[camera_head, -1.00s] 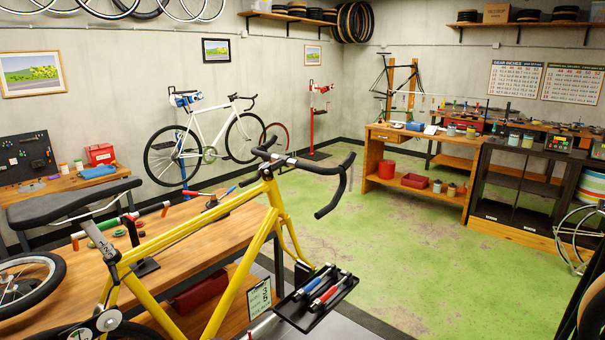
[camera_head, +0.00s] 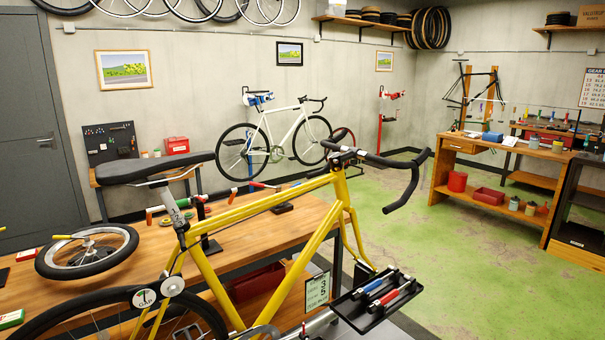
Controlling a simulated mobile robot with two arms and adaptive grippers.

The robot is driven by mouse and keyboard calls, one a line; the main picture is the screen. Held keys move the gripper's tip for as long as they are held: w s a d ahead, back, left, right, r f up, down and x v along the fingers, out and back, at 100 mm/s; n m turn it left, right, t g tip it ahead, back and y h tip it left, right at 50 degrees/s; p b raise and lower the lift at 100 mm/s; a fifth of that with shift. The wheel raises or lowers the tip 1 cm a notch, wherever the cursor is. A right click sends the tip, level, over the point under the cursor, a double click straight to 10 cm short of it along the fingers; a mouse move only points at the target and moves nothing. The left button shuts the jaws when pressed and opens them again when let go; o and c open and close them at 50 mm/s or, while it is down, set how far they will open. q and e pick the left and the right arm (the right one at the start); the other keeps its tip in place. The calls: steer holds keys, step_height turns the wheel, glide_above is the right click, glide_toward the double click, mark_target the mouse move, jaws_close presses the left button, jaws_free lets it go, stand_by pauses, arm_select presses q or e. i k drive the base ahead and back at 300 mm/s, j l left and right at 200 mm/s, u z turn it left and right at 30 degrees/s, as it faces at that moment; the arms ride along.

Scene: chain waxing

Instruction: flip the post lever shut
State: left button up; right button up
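A yellow bike (camera_head: 258,207) stands in the foreground, with a dark saddle (camera_head: 160,166) on a grey seat post (camera_head: 174,208) at the left. The post goes down into the frame's seat tube near the joint (camera_head: 184,232). I cannot make out a post lever there or tell whether one is open or shut; the part is small in view. The blue stand (camera_head: 254,98) with the white bike (camera_head: 290,134) is by the back wall; no lever can be made out on it either. Neither of my grippers is in view.
A wooden bench (camera_head: 115,285) lies behind the yellow bike, with a loose wheel (camera_head: 88,250) on it. A black tray (camera_head: 352,309) with red and blue handled tools is at the lower middle. The green floor (camera_head: 460,265) is clear at right. A grey door (camera_head: 38,130) is at left.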

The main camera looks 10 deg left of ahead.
mark_target(180, 233)
steer(key=u, duration=1.2)
